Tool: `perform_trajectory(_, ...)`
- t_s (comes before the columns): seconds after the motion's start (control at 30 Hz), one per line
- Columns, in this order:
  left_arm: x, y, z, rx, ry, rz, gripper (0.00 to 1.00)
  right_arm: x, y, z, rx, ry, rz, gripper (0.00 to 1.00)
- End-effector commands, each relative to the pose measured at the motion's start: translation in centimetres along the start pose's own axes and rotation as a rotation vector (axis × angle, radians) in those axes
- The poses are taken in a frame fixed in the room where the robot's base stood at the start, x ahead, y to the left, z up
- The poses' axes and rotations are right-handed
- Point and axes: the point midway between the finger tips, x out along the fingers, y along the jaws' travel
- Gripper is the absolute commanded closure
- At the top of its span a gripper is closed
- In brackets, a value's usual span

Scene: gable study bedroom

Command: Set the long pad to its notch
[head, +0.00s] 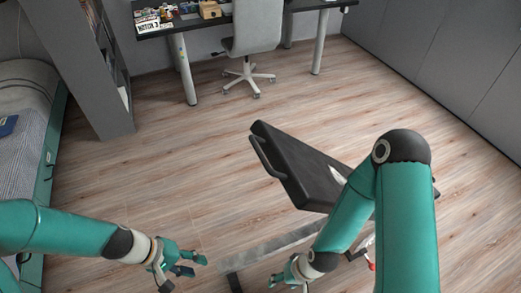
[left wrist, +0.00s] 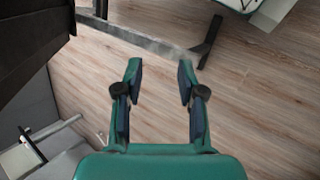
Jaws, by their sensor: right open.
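The long pad (head: 290,160) is a black, flat board with a bar handle (head: 262,158) along its left edge. It is tilted up in the middle of the head view, and my right arm covers its right part. A dark panel, probably the same pad (left wrist: 30,35), fills the upper left of the left wrist view. A grey metal frame bar (head: 268,247) runs low below it. I cannot make out the notch. My left gripper (head: 190,264) is open and empty, left of the frame and apart from the pad. My right gripper (head: 284,277) is open near the bar.
A bed (head: 35,130) stands at the left beside a grey shelf (head: 105,100). A desk (head: 180,25) and an office chair (head: 250,40) are at the back. Grey cabinets (head: 460,65) line the right. Wooden floor (head: 180,160) is clear between bed and pad.

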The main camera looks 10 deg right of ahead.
Motion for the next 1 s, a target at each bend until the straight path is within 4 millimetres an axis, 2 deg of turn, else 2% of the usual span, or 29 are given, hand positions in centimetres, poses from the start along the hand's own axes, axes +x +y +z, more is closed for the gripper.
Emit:
perform_trajectory(0.03, -2.9, 3.6, -0.9, 0.007, 0.006, 0.108, 0.61, -0.5, -0.2, 0.0, 0.0, 0.0, 0.0, 0.41)
perform_trajectory(0.1, -6.6, 8.3, -1.5, 0.034, 0.006, 0.273, 0.61, -0.7, -0.3, 0.0, 0.0, 0.0, 0.0, 0.41)
perform_trajectory(0.2, -12.2, 14.3, -2.0, 0.105, 0.029, 0.498, 0.61, -1.0, -0.4, 0.0, 0.0, 0.0, 0.0, 0.41)
perform_trajectory(0.3, -16.9, 18.3, -2.0, 0.177, 0.058, 0.666, 0.61, -1.1, -0.4, 0.0, 0.0, 0.0, 0.0, 0.41)
perform_trajectory(0.4, -19.7, 20.4, -1.8, 0.224, 0.078, 0.763, 0.61, -1.2, -0.4, 0.0, 0.0, 0.0, 0.0, 0.41)
perform_trajectory(0.47, -20.4, 21.2, -1.7, 0.24, 0.085, 0.791, 0.61, -1.3, -0.5, 0.0, 0.0, 0.0, 0.0, 0.41)
perform_trajectory(0.57, -20.4, 21.9, -1.6, 0.247, 0.085, 0.806, 0.61, -1.4, -0.5, 0.0, 0.0, 0.0, 0.0, 0.41)
perform_trajectory(0.73, -18.6, 23.6, -1.5, 0.244, 0.08, 0.802, 0.61, -2.0, -0.7, 0.0, 0.0, 0.0, 0.0, 0.41)
perform_trajectory(1.0, -14.6, 27.8, -1.4, 0.244, 0.079, 0.8, 0.61, -3.3, -1.2, 0.0, 0.0, 0.0, 0.0, 0.41)
